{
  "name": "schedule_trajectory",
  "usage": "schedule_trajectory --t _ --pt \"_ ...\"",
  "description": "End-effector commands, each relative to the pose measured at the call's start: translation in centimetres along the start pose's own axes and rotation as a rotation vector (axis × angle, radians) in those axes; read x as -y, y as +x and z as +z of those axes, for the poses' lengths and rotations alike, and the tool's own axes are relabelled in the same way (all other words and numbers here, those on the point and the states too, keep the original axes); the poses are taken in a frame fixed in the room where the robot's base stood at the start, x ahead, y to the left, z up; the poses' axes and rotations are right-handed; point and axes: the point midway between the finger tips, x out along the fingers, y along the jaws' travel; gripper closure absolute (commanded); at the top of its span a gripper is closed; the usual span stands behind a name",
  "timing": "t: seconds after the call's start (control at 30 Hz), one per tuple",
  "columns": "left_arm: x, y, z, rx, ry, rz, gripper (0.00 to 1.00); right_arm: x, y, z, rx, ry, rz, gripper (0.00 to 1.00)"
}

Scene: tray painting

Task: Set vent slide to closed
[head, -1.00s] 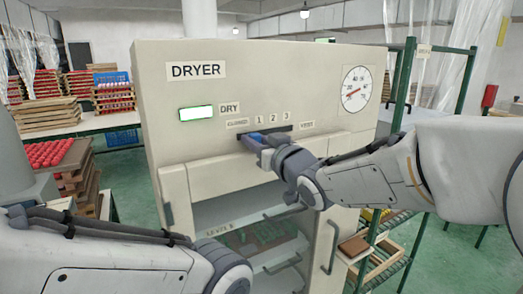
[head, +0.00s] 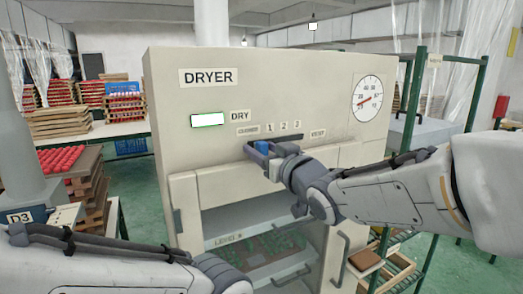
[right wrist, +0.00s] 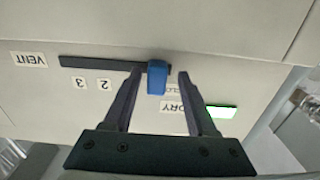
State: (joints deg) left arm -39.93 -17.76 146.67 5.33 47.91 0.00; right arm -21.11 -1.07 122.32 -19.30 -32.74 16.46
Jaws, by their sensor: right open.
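The vent slide is a blue knob (head: 262,147) in a dark horizontal slot (head: 290,138) on the dryer front (head: 330,95). In the right wrist view, which is upside down, the blue knob (right wrist: 156,77) sits at the slot's right end, by the partly hidden CLOSED label; VENT (right wrist: 29,60) is at the far left. My right gripper (right wrist: 160,74) is open, with one finger on each side of the knob. The left finger is very near the knob; whether it touches is unclear. A clear gap shows at the right finger. My left gripper is out of view.
Below the slot is the dryer's door frame with glass and a handle (head: 337,262). A round gauge (head: 367,98) is at the upper right. A green rack (head: 407,110) stands right of the dryer. Stacked trays (head: 90,190) stand at the left.

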Motion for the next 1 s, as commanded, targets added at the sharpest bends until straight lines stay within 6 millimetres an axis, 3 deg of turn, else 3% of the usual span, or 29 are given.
schedule_trajectory --t 0.37,0.5,1.0 --pt "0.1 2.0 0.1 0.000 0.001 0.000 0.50 0.0 -7.0 0.1 -0.004 -0.003 0.001 0.43" --pt "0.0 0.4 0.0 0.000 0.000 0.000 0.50 0.0 -8.7 -0.3 0.001 -0.001 0.000 0.43" --pt "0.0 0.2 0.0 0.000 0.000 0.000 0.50 0.1 -9.5 0.3 0.009 0.000 0.001 0.43"
